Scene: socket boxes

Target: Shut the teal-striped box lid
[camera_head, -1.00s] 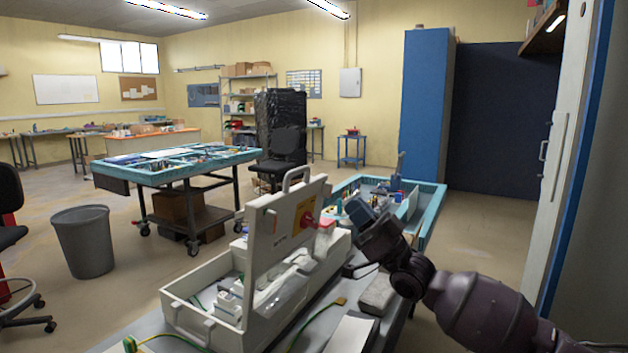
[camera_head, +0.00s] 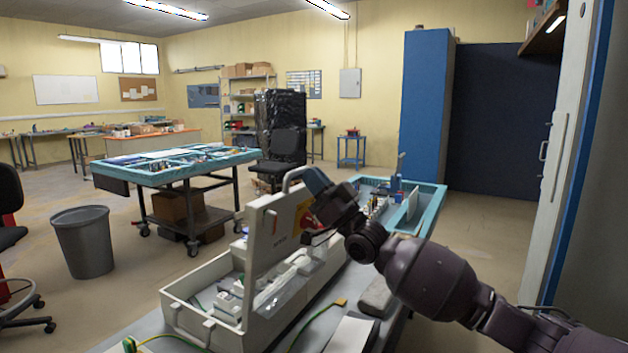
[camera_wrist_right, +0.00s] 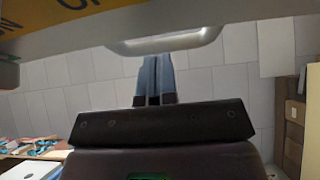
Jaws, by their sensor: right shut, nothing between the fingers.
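A cream socket box (camera_head: 205,324) stands on the bench, with sockets and wires inside. Its lid (camera_head: 270,238) stands upright, with a yellow and red switch plate and a handle (camera_head: 290,176) on its top edge. I cannot make out a teal stripe in the head view. My right gripper (camera_head: 314,178) is shut and empty, its blue fingers beside the handle. In the wrist view the lid (camera_wrist_right: 235,40) crosses the top, and the shut fingers (camera_wrist_right: 155,70) reach to its handle (camera_wrist_right: 165,42); contact is unclear. My left gripper is out of view.
A teal-edged tray (camera_head: 430,210) lies behind my right arm. A grey block (camera_head: 376,297) and a yellow-green wire (camera_head: 320,315) lie on the bench right of the box. A teal-topped cart (camera_head: 175,172) and a grey bin (camera_head: 84,242) stand farther left.

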